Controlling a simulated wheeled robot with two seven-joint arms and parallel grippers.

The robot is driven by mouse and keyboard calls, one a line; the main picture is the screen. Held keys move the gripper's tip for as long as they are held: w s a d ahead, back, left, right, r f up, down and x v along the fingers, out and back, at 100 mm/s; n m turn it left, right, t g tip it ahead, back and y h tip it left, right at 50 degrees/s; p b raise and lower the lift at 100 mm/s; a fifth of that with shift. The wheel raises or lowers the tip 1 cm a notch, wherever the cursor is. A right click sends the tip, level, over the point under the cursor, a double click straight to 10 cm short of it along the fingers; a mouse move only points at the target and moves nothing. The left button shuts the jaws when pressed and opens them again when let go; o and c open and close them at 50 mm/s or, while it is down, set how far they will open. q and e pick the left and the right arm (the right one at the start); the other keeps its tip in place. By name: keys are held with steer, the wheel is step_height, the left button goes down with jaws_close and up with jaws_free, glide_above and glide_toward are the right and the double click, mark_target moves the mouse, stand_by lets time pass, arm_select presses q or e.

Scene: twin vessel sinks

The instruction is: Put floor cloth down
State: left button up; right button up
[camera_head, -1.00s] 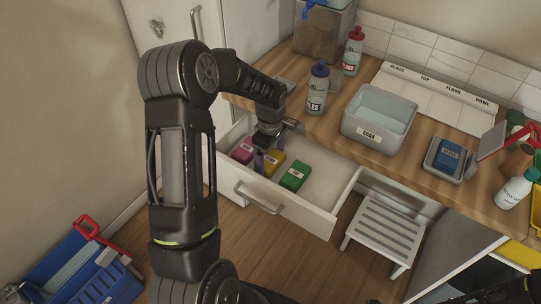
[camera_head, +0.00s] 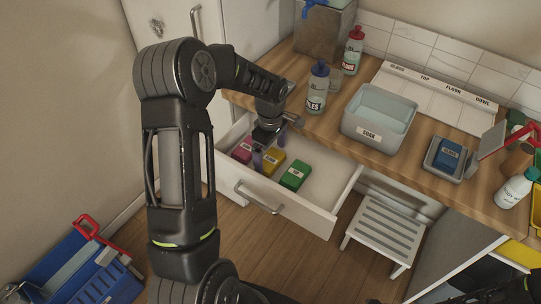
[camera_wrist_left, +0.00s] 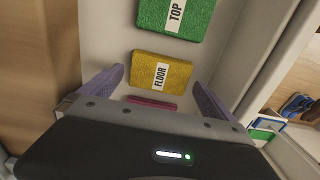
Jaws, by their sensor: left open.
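The yellow cloth (camera_head: 273,162), labelled FLOOR in the left wrist view (camera_wrist_left: 160,72), lies flat in the open drawer (camera_head: 322,190). It lies between a green cloth (camera_head: 295,175) labelled TOP and a pink cloth (camera_head: 243,150). My left gripper (camera_head: 270,147) is over the drawer, pointing down, with its purple fingers apart. In the left wrist view, the fingers (camera_wrist_left: 157,95) spread to either side of the row of cloths, with nothing held between them. The pink cloth is partly hidden there by the gripper body. My right gripper is not in view.
The wooden counter (camera_head: 408,180) above the drawer holds a SOAK tub (camera_head: 375,132), bottles (camera_head: 317,88) and a tray with a blue sponge (camera_head: 448,157). A slatted stool (camera_head: 385,232) stands right of the drawer. A blue caddy (camera_head: 80,268) is on the floor at left.

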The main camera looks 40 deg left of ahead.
mark_target(270, 160)
arm_select(q)
step_height(270, 160, up, 11)
steer(key=shift+f, duration=0.2)
steer(key=shift+s+f, duration=0.1)
steer(key=shift+s, duration=0.05)
stand_by(0.6)
